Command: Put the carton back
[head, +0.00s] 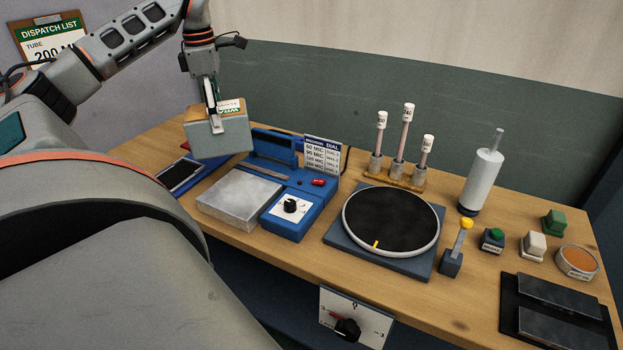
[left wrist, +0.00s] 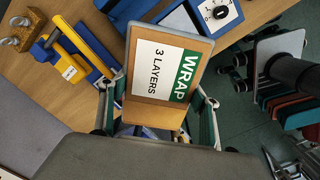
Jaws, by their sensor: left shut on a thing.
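The carton (head: 222,139) has grey sides and a brown top with a label in the head view. In the left wrist view the carton (left wrist: 192,45) shows a white and green label reading "WRAP 3 LAYERS". My left gripper (head: 215,122) points down with its fingers on the carton; in the left wrist view the fingers (left wrist: 157,112) stand on either side of it. The carton is over the far left part of the table, behind the steel plate of the blue machine. Its underside is hidden, so I cannot tell whether it touches anything. My right gripper is not in view.
A blue machine with a steel plate (head: 240,197) and dial stands beside the carton. A black screen (head: 182,174) lies in front of it. A black turntable (head: 391,222), capped tubes and a white cylinder (head: 482,178) are further right. A yellow and blue tool (left wrist: 75,52) shows in the wrist view.

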